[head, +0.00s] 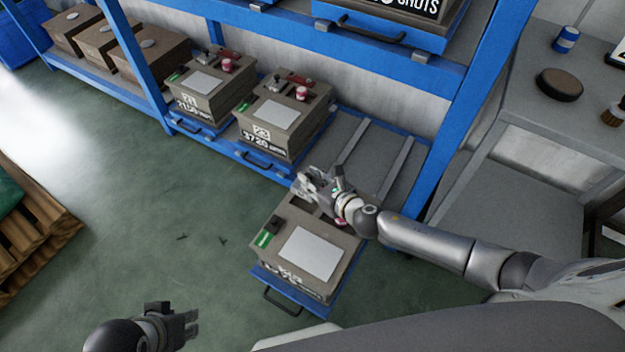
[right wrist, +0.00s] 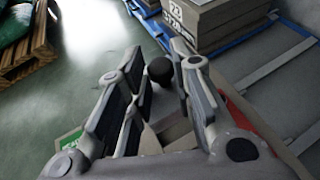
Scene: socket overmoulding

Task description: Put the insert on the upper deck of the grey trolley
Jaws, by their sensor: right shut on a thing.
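A tan block-shaped unit (head: 284,266) with a white plate and a green tag sits on a pulled-out blue drawer; I cannot tell whether it or a part on it is the insert. My right gripper (head: 308,186) is over its far edge. In the right wrist view, a black round knob (right wrist: 160,70) shows between the fingers of my right gripper (right wrist: 155,84), which is shut on it. A grey two-level stand, apparently the trolley, is at the right, with an upper deck (head: 510,112) and a lower deck (head: 510,215). My left gripper (head: 192,323) is low at the front, apparently empty.
Blue shelving holds similar tan units (head: 283,118) behind the drawer (head: 290,312). A dark disc (head: 559,85), a blue can (head: 566,39) and a brush (head: 614,112) occupy part of the upper deck. A wooden pallet (head: 35,235) is at the left. Green floor between is open.

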